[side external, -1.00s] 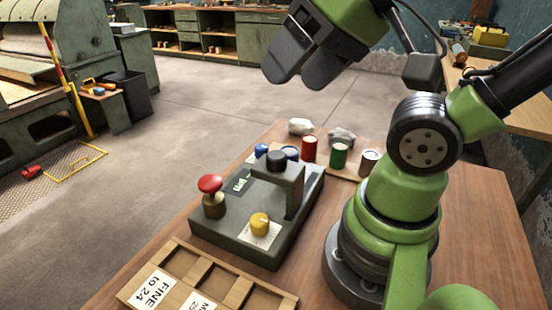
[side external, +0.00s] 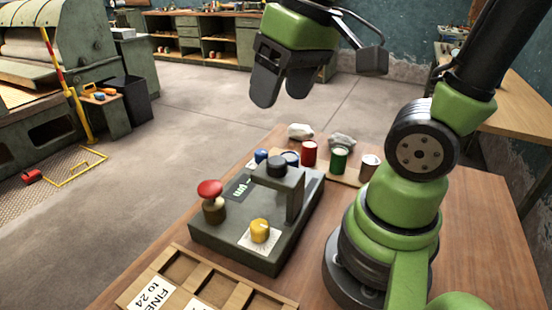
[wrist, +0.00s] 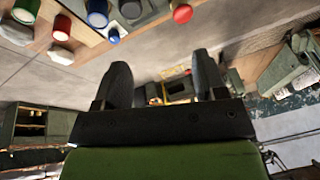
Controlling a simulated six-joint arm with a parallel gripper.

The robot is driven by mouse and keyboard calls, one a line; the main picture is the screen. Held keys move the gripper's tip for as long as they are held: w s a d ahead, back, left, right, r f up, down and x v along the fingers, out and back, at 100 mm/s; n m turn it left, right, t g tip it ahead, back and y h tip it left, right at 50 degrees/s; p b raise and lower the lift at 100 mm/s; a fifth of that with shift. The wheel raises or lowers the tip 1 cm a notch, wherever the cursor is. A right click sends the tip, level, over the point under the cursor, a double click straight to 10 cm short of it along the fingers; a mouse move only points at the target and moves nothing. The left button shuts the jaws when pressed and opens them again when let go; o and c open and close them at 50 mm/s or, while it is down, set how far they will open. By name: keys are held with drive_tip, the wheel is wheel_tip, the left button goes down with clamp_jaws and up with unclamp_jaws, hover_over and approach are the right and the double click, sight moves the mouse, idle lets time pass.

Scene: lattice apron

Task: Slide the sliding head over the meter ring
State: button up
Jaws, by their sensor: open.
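The gauge (side external: 208,236) is a dark grey-green box on the table. An angled bracket with a black round knob, which looks like the sliding head (side external: 288,180), rises from its right side and overhangs its far half. A yellow cylinder (side external: 260,230) stands on a white square at the near end, clear of the head. I cannot make out the meter ring for certain; it may be at that white square. My gripper (side external: 282,93) is open and empty, high above and beyond the gauge, fingers pointing down. Its fingers also show apart in the wrist view (wrist: 162,78).
A red mushroom knob (side external: 209,188) stands on the gauge's left corner. Red (side external: 309,153), green (side external: 339,158), blue and grey cups stand behind, beside pale lumps (side external: 300,131). A wooden compartment tray (side external: 236,287) with labels lies in front. Table to the gauge's right is bare up to my base.

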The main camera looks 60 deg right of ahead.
sight(276, 160)
drive_tip(key=d+f+g, duration=0.1)
drive_tip(key=w+d+f+g, duration=0.1)
drive_tip(key=f, duration=0.1)
drive_tip(key=w+d+f+n+g, duration=0.1)
drive_tip(key=shift+w+d+f+g+h, duration=0.15)
drive_tip(key=shift+w+f+g+h, duration=0.15)
drive_tip(key=shift+f, duration=0.1)
wheel_tip(276, 160, down, 10)
drive_tip(key=shift+r, duration=0.2)
drive_tip(key=shift+c, duration=0.4)
clamp_jaws()
drive_tip(key=d, duration=0.9)
drive_tip(key=shift+o, duration=0.4)
unclamp_jaws()
drive_tip(key=shift+a, duration=0.1)
drive_tip(key=shift+r, duration=0.1)
